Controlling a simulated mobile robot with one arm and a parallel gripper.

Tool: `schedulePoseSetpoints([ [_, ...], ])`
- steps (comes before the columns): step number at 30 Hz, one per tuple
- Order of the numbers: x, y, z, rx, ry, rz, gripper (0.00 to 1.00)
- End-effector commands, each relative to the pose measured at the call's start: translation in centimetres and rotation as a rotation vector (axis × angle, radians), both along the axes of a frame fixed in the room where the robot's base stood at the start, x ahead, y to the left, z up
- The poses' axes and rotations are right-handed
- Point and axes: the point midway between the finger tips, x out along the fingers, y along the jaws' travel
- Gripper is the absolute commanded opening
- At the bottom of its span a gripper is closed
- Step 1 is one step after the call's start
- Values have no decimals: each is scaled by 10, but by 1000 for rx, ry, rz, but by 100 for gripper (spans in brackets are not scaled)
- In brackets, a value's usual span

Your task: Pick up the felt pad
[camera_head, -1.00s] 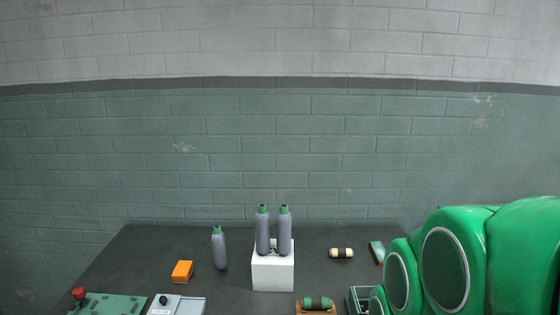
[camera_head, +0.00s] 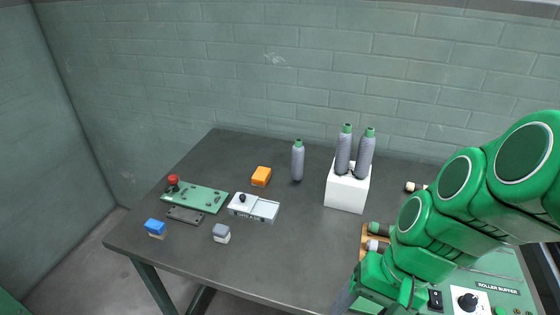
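I cannot tell for sure which item is the felt pad. A small grey block with a pale lower part (camera_head: 221,233) lies near the front of the dark table (camera_head: 290,240). A small blue block with a pale base (camera_head: 155,228) lies at the left front. An orange block (camera_head: 261,176) lies farther back. My gripper (camera_head: 346,298) is at the lower middle, at the end of my green arm, to the right of these blocks and apart from them. Its fingers are partly hidden and cut off by the frame edge, so their opening does not show.
A green board with a red knob (camera_head: 173,181), a dark bar (camera_head: 186,215) and a grey device (camera_head: 253,207) lie on the left. A roller buffer panel (camera_head: 497,287) is at right.

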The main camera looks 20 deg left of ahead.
Motion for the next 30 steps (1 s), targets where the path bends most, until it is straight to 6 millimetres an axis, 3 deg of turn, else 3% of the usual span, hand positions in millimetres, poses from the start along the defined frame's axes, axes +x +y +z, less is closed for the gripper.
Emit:
schedulePoseSetpoints([
  [6,23,73,-1,199,79,-63,66],
  [15,57,159,5,428,223,-219,66],
  [24,99,227,1,578,406,-446,66],
  [30,128,262,-15,629,542,-623,66],
])
